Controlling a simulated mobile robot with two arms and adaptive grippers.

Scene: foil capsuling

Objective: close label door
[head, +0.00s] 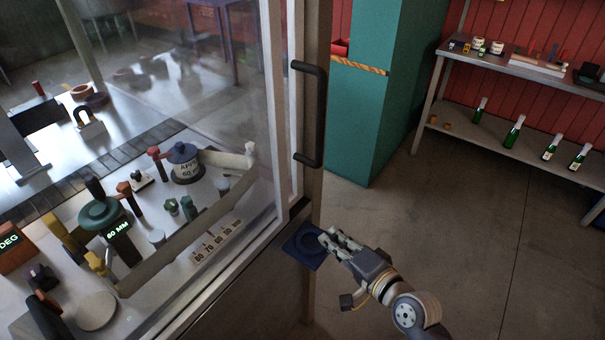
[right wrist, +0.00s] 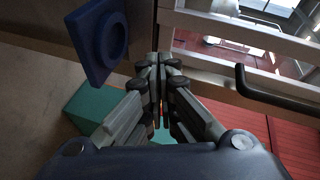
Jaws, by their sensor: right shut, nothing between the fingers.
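The label door is a framed glass panel (head: 215,110) on the left of the head view, with machine parts showing through it. Its black bar handle (head: 308,115) stands upright on the frame, and the handle also shows at the right of the right wrist view (right wrist: 275,92). I cannot tell whether the door is fully shut. My right gripper (head: 327,239) is shut and empty, below the handle and apart from it. Its closed fingers fill the middle of the right wrist view (right wrist: 160,65). My left gripper is not in view.
A blue square plate with a round ring (head: 301,246) is on the machine's front, close by my right fingertips. A teal cabinet (head: 375,90) stands behind. A shelf unit (head: 530,150) with green bottles is at the right. The floor between is clear.

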